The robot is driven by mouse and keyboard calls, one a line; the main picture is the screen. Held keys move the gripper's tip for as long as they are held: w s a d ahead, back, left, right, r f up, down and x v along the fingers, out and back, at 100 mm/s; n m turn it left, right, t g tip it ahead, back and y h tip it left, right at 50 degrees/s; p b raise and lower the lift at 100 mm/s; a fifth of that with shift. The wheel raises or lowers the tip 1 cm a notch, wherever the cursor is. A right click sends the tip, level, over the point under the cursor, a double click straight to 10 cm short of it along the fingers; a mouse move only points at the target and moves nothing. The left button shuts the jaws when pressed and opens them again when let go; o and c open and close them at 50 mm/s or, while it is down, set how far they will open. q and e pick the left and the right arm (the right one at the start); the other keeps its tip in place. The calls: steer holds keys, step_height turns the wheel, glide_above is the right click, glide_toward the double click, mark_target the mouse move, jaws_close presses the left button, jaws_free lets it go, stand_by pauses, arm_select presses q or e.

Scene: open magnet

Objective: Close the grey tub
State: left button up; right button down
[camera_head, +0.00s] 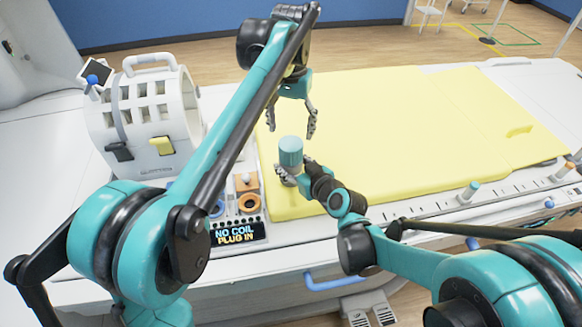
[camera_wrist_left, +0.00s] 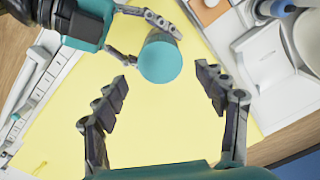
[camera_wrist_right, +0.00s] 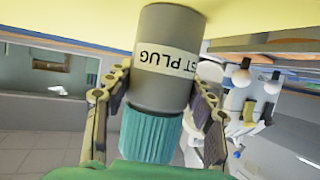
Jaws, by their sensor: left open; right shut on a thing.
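The grey tub (camera_head: 289,170) with its teal lid (camera_head: 290,148) stands upright at the near left end of the yellow mat. In the right wrist view the tub (camera_wrist_right: 162,50) appears upside down, with a pale label partly reading "PLUG". The teal lid (camera_wrist_right: 150,134) sits on the tub; I cannot tell how tightly. My right gripper (camera_wrist_right: 155,100) is shut around the tub. My left gripper (camera_head: 291,128) is open and empty above the lid. In the left wrist view the round lid top (camera_wrist_left: 160,62) lies between and beyond the open fingers.
The yellow mat (camera_head: 400,120) is broad and clear. A white slotted coil (camera_head: 150,110) stands to the left.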

mark_target(291, 143)
arm_select(q)
steer(key=n, duration=0.7)
steer(key=shift+n, duration=0.3)
steer(key=n, duration=0.7)
steer(key=shift+f, duration=0.1)
steer(key=shift+f, duration=3.95)
steer(key=shift+c, duration=0.4)
